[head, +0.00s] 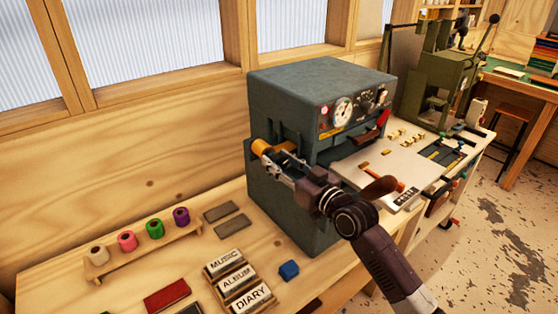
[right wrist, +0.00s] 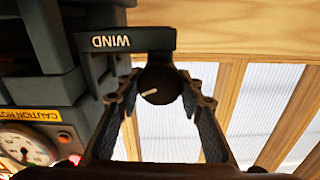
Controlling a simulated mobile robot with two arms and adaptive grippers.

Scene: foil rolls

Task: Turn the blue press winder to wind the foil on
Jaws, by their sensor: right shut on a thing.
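The blue-grey press (head: 300,100) stands on the bench against the wall. A gold foil roll (head: 261,145) sits on its left side. My right gripper (head: 272,158) is at that side, just below the gold roll. In the right wrist view, the winder knob (right wrist: 160,86), dark with a pale pointer mark, sits under a bracket (right wrist: 125,41) labelled WIND, which appears upside down. The fingers of my right gripper (right wrist: 160,95) are shut on the knob, one on each side. In the head view the gripper hides the knob. My left gripper is not in view.
A wooden rack (head: 140,255) with white, pink, green and purple rolls stands left on the bench. Nearer are MUSIC, ALBUM and DIARY blocks (head: 238,281) and a small blue block (head: 289,270). A green press (head: 440,80) stands farther right.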

